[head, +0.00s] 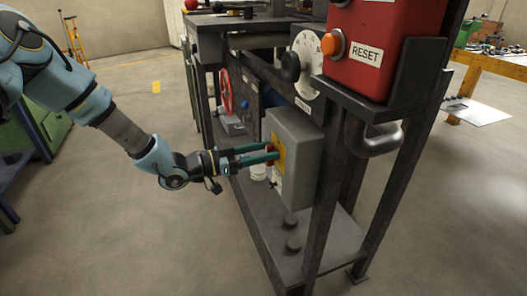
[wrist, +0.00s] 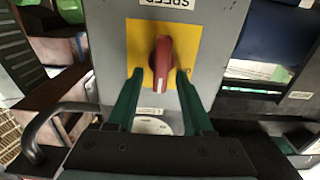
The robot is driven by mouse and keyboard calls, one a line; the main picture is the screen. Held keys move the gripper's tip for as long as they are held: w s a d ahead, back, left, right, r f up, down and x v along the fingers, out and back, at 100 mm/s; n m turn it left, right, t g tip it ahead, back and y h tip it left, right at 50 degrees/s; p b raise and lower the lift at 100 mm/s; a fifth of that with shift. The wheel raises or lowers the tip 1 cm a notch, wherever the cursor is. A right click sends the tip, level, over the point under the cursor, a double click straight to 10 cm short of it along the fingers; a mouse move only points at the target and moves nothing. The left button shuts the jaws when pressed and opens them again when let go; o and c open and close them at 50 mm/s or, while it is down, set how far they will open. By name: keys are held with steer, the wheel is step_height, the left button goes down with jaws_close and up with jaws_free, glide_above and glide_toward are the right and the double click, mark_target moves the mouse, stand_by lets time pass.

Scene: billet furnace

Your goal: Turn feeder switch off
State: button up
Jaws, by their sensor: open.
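The feeder switch is a red rotary handle (wrist: 161,65) on a yellow plate (wrist: 140,45), set on the face of a grey box (head: 298,150). In the wrist view the handle stands nearly upright, with a pale mark at its lower end. My gripper (wrist: 160,78) is open, with one green finger on each side of the handle's lower part. Whether the fingers touch it I cannot tell. In the head view my gripper (head: 274,154) reaches the box from the left, and its fingers partly hide the red handle (head: 270,155).
Above are a red box with an orange RESET button (head: 333,43) and a dial with a black knob (head: 291,67). A red handwheel (head: 226,92) is farther back. Open floor lies left.

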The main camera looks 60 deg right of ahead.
jaws_close()
stand_by(0.3)
stand_by(0.5)
steer(key=shift+w+d+f+n+p, duration=0.25)
steer(key=shift+n+p, duration=0.5)
steer(key=shift+n, duration=2.25)
steer(key=shift+w+d+f+n+p, duration=0.1)
steer(key=shift+w+f+n+p, duration=0.45)
steer(key=shift+n, duration=2.45)
steer(key=shift+s+d+f+n+p, duration=0.15)
steer(key=shift+n+p, duration=0.85)
steer(key=shift+n, duration=2)
steer(key=shift+w+r, duration=0.1)
